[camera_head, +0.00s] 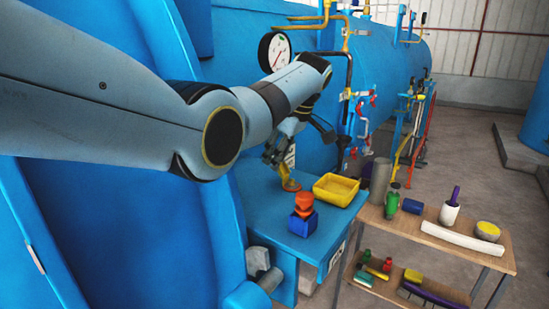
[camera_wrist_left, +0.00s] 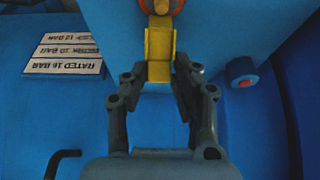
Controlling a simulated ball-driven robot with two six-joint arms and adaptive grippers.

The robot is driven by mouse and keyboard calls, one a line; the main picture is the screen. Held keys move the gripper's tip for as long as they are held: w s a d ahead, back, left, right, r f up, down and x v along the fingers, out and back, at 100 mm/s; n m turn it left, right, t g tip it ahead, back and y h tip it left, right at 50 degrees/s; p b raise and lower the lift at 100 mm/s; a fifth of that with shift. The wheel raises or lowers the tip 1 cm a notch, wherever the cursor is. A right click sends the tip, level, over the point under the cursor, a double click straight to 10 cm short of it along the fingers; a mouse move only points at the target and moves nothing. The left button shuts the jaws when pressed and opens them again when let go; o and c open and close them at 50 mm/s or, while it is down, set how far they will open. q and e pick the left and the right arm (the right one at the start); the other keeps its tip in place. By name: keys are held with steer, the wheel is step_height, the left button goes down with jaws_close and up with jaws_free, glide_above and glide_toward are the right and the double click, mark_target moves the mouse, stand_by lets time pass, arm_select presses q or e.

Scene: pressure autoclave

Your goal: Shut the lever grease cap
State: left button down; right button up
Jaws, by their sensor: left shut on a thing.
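The lever grease cap stands at the left part of the blue table, with a yellow lever (camera_head: 285,173) rising from an orange-brown base (camera_head: 291,186). My left gripper (camera_head: 276,158) reaches down to it from the upper right, at the top of the lever. In the left wrist view the yellow lever (camera_wrist_left: 159,48) runs down between the fingertips of my left gripper (camera_wrist_left: 159,85), which is shut on it. A bit of the orange base (camera_wrist_left: 163,4) shows at the top edge, mostly cut off. My right gripper is not in view.
On the blue table (camera_head: 262,222) stand a yellow tray (camera_head: 336,190) and a blue box (camera_head: 303,223) with an orange piece (camera_head: 304,203). A wooden shelf (camera_head: 440,243) with bottles and tools stands to the right.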

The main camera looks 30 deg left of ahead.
arm_select(q)
steer(key=shift+d+r+y+b, duration=0.2)
steer(key=shift+d+y, duration=0.1)
steer(key=shift+y, duration=0.4)
steer(key=shift+d+r+y+b, duration=0.2)
steer(key=shift+d+y, duration=0.1)
steer(key=shift+y, duration=0.4)
steer(key=shift+w, duration=0.1)
steer(key=c, duration=1.2)
jaws_free()
steer(key=shift+o, duration=0.6)
steer(key=shift+d+f, duration=0.1)
steer(key=v, duration=1.2)
steer(key=shift+s, duration=0.2)
